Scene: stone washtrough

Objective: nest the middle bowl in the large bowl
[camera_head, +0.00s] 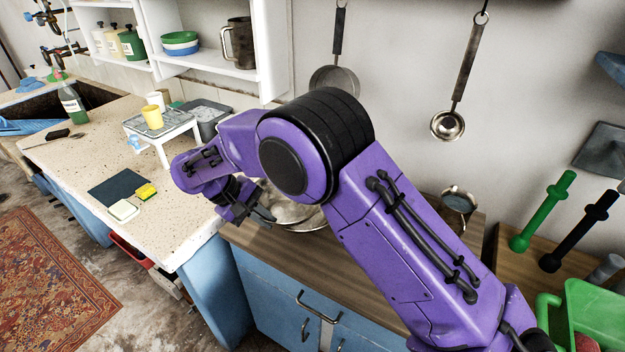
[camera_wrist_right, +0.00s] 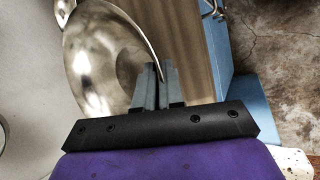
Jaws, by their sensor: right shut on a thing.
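My right gripper (camera_head: 262,216) is shut on the rim of a shiny metal bowl (camera_head: 288,211), which I take for the middle bowl. In the right wrist view the fingers (camera_wrist_right: 158,84) pinch the edge of this bowl (camera_wrist_right: 100,60), which looks tilted to the camera. In the head view another metal rim (camera_head: 308,227) curves just below it, over the wooden counter, probably the large bowl. My arm hides much of both, so I cannot tell whether they touch. Another piece of metal (camera_wrist_right: 64,8) shows at the top left of the right wrist view. My left gripper is not in view.
The wooden counter (camera_head: 270,240) has a free front strip. A small metal vessel (camera_head: 458,203) stands right of my arm.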

